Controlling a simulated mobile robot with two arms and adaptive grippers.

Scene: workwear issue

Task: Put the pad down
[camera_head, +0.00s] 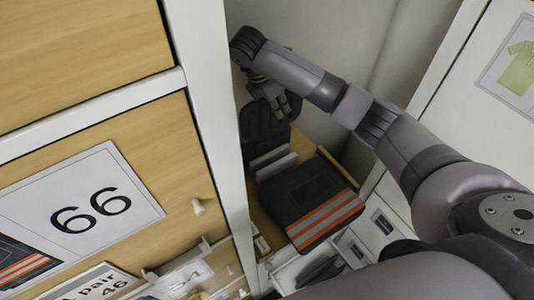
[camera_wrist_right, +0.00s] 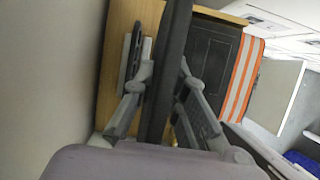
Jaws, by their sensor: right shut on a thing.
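A dark, flat pad (camera_head: 264,128) hangs upright from my right gripper (camera_head: 278,108) in the head view. In the right wrist view the pad (camera_wrist_right: 168,70) shows edge-on between the two fingers of my right gripper (camera_wrist_right: 164,82), which is shut on it. The pad is above and behind a folded dark garment with orange and silver stripes (camera_head: 308,192), which lies on a wooden surface (camera_head: 262,226). In the wrist view the garment (camera_wrist_right: 212,62) is right of the pad. I cannot tell whether the pad's lower edge touches anything. My left gripper is out of view.
A tall wooden cabinet with a white frame (camera_head: 212,110) and a "66" sign (camera_head: 90,205) closes off the left. White drawers (camera_head: 382,222) are right of the garment. A wall (camera_head: 320,35) is behind.

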